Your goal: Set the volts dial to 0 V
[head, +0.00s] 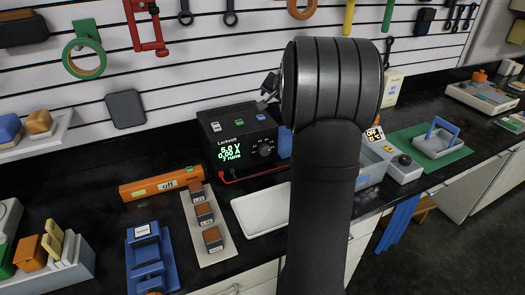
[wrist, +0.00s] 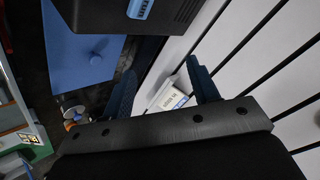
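The black power supply (head: 240,145) stands on the bench against the slatted wall. Its green display reads 5.0 V, 0.00 A and "7 runs". A round black dial (head: 266,151) sits on its front, right of the display. The dial's label and pointer are too small to read. My gripper (wrist: 163,88) is open and empty, its two fingers apart; in the head view it is mostly hidden behind my arm, above and behind the supply. In the wrist view a corner of a black case (wrist: 125,12) with a blue button shows at the top; no dial shows there.
A white labelled box (wrist: 168,95) shows beyond the fingers. An orange bar (head: 160,184), a strip of brown blocks (head: 204,215) and a white tray (head: 258,210) lie before the supply. A red lead runs along its lower front.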

